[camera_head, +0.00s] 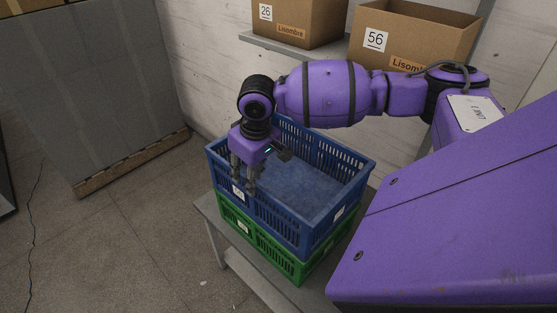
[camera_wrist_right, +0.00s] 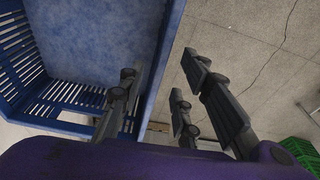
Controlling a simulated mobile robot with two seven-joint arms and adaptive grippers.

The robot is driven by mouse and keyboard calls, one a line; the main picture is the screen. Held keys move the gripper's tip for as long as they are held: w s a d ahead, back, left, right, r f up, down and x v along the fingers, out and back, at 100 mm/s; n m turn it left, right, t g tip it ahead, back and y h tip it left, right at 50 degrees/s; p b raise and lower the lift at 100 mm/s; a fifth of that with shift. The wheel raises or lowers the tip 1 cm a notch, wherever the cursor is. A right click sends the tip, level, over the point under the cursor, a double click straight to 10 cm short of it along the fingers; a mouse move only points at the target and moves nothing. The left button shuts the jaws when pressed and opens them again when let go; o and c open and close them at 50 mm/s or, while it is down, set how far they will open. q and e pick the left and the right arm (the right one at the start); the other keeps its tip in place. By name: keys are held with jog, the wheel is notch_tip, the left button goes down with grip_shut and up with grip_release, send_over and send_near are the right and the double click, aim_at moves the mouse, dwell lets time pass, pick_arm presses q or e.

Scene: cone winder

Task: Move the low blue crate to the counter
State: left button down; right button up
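The low blue crate (camera_head: 290,220) stands upright on a green crate (camera_head: 270,248), with slatted walls and a mottled blue floor that looks empty. My right gripper (camera_head: 243,182) reaches down at its near-left wall. In the right wrist view the open fingers (camera_wrist_right: 157,78) straddle the rim of the blue crate (camera_wrist_right: 163,60): one finger is on the inner side, the others are over the floor outside. There is a visible gap around the wall; contact cannot be told. My left gripper is out of view. I cannot identify the counter in these frames.
The green crate rests on a low grey stand (camera_head: 232,256). Cardboard boxes (camera_head: 300,22) (camera_head: 415,38) sit on a shelf behind. A large grey panel (camera_head: 95,90) stands at the left.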

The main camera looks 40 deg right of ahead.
jog(key=shift+f, duration=0.45)
notch_tip(320, 180, down, 2)
jog(key=shift+f, duration=0.1)
jog(key=f, duration=0.2)
jog(key=w+f, duration=0.1)
jog(key=f, duration=0.1)
jog(key=shift+w+f, duration=0.1)
jog(key=shift+f, duration=0.2)
grip_shut()
jog(key=shift+r, duration=0.1)
